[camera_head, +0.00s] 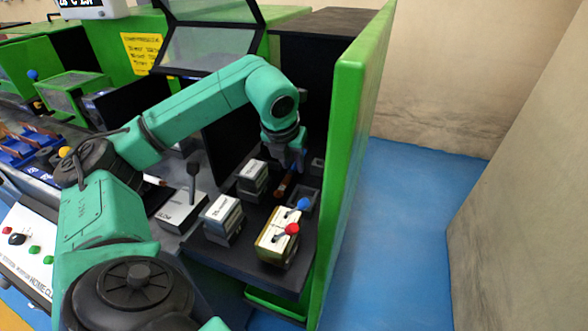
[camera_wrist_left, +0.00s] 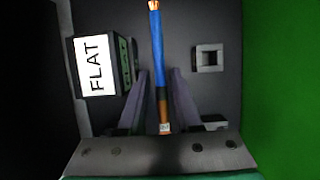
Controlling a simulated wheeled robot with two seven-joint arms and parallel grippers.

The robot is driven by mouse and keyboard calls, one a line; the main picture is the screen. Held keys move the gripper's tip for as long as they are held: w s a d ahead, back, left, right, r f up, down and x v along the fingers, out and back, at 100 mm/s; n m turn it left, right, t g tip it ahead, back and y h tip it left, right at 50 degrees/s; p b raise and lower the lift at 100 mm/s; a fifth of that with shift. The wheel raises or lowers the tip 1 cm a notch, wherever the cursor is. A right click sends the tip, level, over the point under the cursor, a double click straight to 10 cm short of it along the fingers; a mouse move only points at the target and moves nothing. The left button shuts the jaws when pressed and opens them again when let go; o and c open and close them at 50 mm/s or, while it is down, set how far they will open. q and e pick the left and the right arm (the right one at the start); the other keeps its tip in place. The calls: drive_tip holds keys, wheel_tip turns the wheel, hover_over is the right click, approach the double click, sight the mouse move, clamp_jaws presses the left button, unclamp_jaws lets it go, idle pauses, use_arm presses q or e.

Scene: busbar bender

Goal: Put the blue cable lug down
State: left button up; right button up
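The blue cable lug (camera_wrist_left: 157,50) is a long blue rod with a copper end at the top and a brown, copper-like section at the bottom in the left wrist view. It runs between the two fingers of my left gripper (camera_wrist_left: 158,74). Narrow dark gaps show on both sides of it, so the fingers look open around it. In the head view my left gripper (camera_head: 297,158) points down inside the green machine. A copper-coloured piece (camera_head: 284,185) shows just below it; the rest of the lug is hard to make out there. My right gripper is out of view.
A block marked FLAT (camera_wrist_left: 95,67) stands left of the lug, and a square socket (camera_wrist_left: 208,58) lies to its right. Blocks (camera_head: 223,216) and a unit with red and blue knobs (camera_head: 276,238) stand nearby. A green panel (camera_head: 350,150) closes the right side.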

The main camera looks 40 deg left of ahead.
use_arm(q)
drive_tip(key=shift+s, duration=0.1)
clamp_jaws()
drive_tip(key=shift+r, duration=0.15)
drive_tip(key=shift+r, duration=0.25)
wheel_tip(320, 180, up, 8)
drive_tip(key=p, duration=0.3)
wheel_tip(320, 180, up, 12)
drive_tip(key=p, duration=0.6)
hover_over(293, 168)
drive_tip(key=shift+s+f, duration=0.15)
drive_tip(key=shift+f, duration=0.15)
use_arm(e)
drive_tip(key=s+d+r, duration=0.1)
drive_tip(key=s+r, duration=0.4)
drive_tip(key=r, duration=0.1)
use_arm(q)
drive_tip(key=shift+b, duration=0.3)
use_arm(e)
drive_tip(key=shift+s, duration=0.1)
